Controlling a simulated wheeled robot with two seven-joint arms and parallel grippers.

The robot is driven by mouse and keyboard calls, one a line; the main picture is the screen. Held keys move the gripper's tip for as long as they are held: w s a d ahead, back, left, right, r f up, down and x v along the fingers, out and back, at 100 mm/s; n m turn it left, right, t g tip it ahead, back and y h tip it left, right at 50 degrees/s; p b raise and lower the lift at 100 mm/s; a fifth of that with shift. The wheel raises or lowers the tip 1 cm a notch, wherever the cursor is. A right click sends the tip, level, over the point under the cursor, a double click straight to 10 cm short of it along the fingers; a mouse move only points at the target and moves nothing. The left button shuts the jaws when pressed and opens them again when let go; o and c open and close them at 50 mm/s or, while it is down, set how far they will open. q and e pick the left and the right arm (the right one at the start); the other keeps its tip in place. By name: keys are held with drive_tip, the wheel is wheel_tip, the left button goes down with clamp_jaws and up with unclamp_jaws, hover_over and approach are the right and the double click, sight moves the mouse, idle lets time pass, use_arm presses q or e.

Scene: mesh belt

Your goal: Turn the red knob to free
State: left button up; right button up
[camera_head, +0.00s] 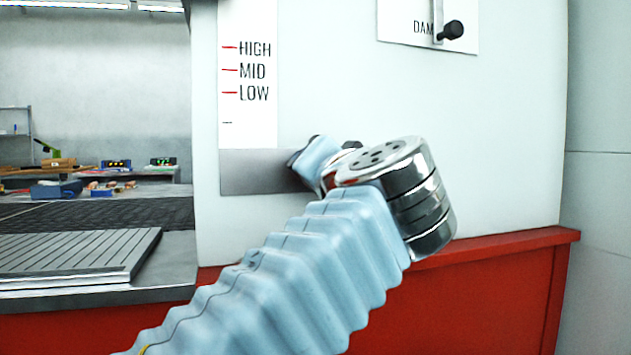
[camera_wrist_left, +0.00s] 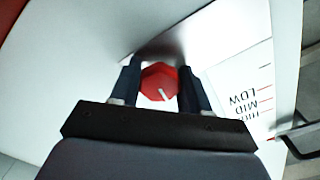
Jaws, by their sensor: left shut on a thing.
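The red knob (camera_wrist_left: 160,82) shows in the left wrist view between the two dark fingers of my left gripper (camera_wrist_left: 159,88). It has a faceted rim and a pale pointer line on its face. The fingers are shut on its sides. In the head view my left arm, in a pale blue ribbed sleeve, reaches up to the panel and its wrist hides nearly all of the knob and the fingers. No "free" mark can be read in either view. My right gripper is in neither view.
A white panel carries a scale plate (camera_head: 248,120) reading HIGH, MID and LOW above a grey metal plate (camera_head: 245,172). A black lever knob (camera_head: 453,29) sits upper right on a plate marked "DAM". A red ledge (camera_head: 500,243) runs below. A grey slatted belt surface (camera_head: 75,255) lies left.

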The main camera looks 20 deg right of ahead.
use_arm(q)
drive_tip(key=shift+f+n, duration=0.35)
drive_tip(key=shift+n, duration=0.15)
drive_tip(key=o, duration=1)
drive_tip(key=shift+o, duration=0.2)
drive_tip(key=shift+r, duration=0.15)
drive_tip(key=shift+s, duration=0.1)
drive_tip(key=s+b, duration=0.2)
drive_tip(key=s, duration=1.1)
drive_tip(key=shift+s+d, duration=0.2)
drive_tip(key=shift+s, duration=0.1)
